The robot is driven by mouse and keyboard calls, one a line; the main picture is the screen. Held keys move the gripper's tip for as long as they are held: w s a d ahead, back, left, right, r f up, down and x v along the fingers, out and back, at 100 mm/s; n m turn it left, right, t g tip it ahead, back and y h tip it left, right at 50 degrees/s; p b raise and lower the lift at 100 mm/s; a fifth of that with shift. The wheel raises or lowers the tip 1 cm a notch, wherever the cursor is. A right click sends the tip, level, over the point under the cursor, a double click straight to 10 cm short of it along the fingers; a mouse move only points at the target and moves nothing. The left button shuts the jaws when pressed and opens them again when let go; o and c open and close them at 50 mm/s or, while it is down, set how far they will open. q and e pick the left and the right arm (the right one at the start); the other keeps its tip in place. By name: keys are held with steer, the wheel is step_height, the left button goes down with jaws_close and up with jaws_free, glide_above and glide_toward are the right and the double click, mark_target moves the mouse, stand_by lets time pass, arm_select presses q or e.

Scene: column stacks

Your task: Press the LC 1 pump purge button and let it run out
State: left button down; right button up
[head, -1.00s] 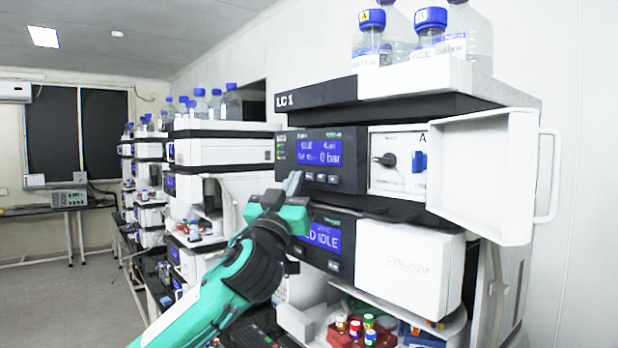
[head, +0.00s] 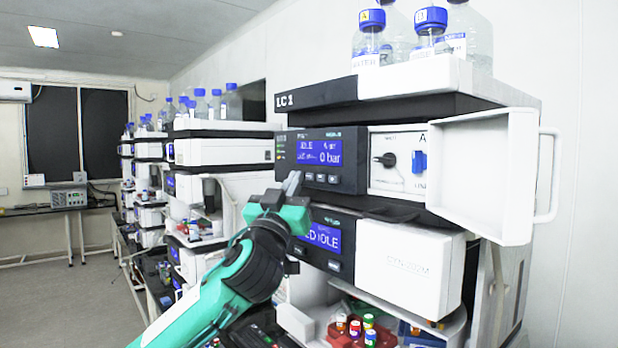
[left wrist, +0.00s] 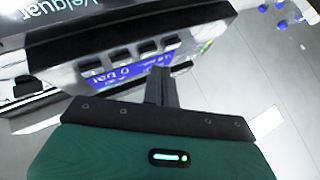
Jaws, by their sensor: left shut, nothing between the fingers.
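The LC 1 stack stands at the right of the head view. Its pump module (head: 330,158) has a blue screen (head: 320,152) that reads 0 bar, with a row of small buttons (head: 321,178) under it. In the left wrist view the pump's buttons (left wrist: 147,46) and part of its screen (left wrist: 130,72) show upside down. My left gripper (head: 291,183) is shut and empty, its fingertips close to the lower left of the pump panel. My right gripper is not in view.
A white door (head: 485,175) stands open at the pump's right, beside a black knob (head: 385,160) and a blue valve (head: 419,162). Blue-capped bottles (head: 430,45) stand on top. A lower module (head: 325,238) reads IDLE. More stacks (head: 215,150) stand farther back.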

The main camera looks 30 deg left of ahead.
arm_select(q)
steer(key=shift+w+d, duration=0.1)
steer(key=shift+w, duration=0.05)
steer(key=shift+w+d, duration=0.1)
steer(key=shift+w, duration=0.2)
steer(key=shift+w+d, duration=0.15)
steer(key=shift+w, duration=0.2)
stand_by(0.9)
steer(key=shift+s, duration=0.2)
steer(key=shift+s+a+b, duration=0.35)
steer(key=shift+s+b, duration=0.1)
steer(key=shift+s, duration=0.15)
steer(key=s, duration=0.1)
steer(key=s+a, duration=0.1)
steer(key=s, duration=0.1)
steer(key=s+a+b, duration=0.1)
steer(key=shift+s, duration=0.3)
